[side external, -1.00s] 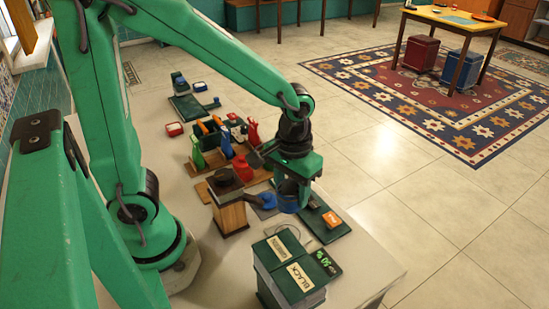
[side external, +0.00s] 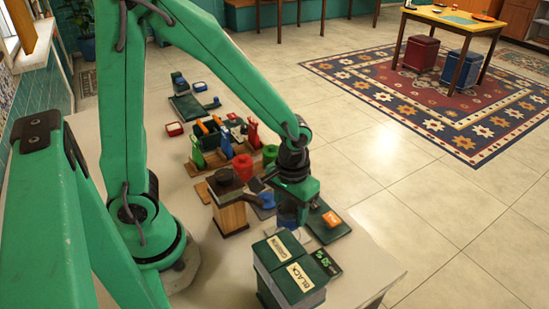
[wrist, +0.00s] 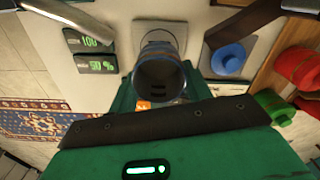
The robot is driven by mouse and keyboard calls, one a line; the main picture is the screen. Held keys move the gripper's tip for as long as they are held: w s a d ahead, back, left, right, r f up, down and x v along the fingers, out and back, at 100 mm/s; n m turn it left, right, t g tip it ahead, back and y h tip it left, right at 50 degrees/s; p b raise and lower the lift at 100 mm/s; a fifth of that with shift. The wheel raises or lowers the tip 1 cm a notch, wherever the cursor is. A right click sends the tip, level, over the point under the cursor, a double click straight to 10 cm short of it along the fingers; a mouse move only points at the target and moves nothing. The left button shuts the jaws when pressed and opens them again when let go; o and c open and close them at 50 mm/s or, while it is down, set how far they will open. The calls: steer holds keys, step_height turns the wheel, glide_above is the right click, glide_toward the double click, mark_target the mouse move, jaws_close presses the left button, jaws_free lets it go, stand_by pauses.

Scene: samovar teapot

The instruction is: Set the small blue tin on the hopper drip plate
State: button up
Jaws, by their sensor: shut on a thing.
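My gripper (side external: 290,208) is low over the front part of the worktop, behind the dark green hopper box (side external: 290,258) marked GREEN and BLACK. It is shut on the small blue tin, an open cylinder that looks dark grey-blue in the wrist view (wrist: 160,73). The tin is upright, its open rim towards the wrist camera. A pale grey plate (wrist: 152,23) shows beyond its far end. I cannot tell whether this is the drip plate or whether the tin touches it. The jaws partly hide the tin in the side view.
A green-lit display (side external: 325,262) is beside the hopper. A wooden box (side external: 230,211), blue patch (side external: 265,202) and red jar (side external: 243,168) stand left and behind.

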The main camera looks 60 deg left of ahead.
mark_target(290, 220)
steer(key=shift+f, duration=2.05)
steer(key=shift+f, duration=0.15)
steer(key=o, duration=1)
steer(key=shift+r, duration=6.2)
